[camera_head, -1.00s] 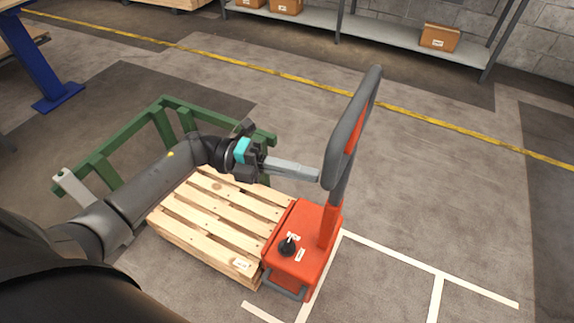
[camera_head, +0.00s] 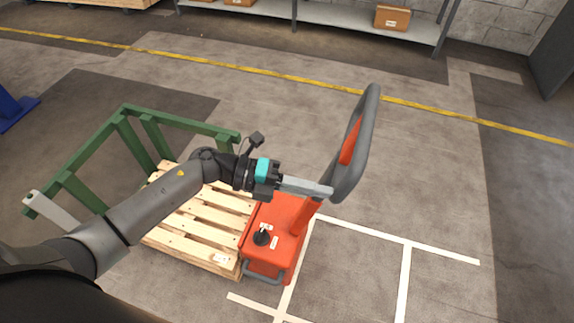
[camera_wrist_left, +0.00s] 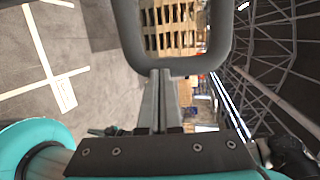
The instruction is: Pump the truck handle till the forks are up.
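The orange pallet truck (camera_head: 277,228) stands at the end of a wooden pallet (camera_head: 190,247). Its handle (camera_head: 368,140) is a grey loop with an orange panel, on an orange shaft (camera_head: 307,215) leaning to the right. My left gripper (camera_head: 328,191) has its long fingers together, with the tips against the lower end of the loop. In the left wrist view, the fingers (camera_wrist_left: 162,80) reach the loop's near bar (camera_wrist_left: 190,66), which crosses at their tips rather than sitting between them. The forks are hidden by the pallet. My right gripper is not in view.
A green frame (camera_head: 90,155) stands behind and left of the pallet. A grey shelf (camera_head: 330,18) with cardboard boxes (camera_head: 392,17) runs along the back. White floor lines (camera_head: 400,240) mark the open floor to the right, and a yellow line crosses behind.

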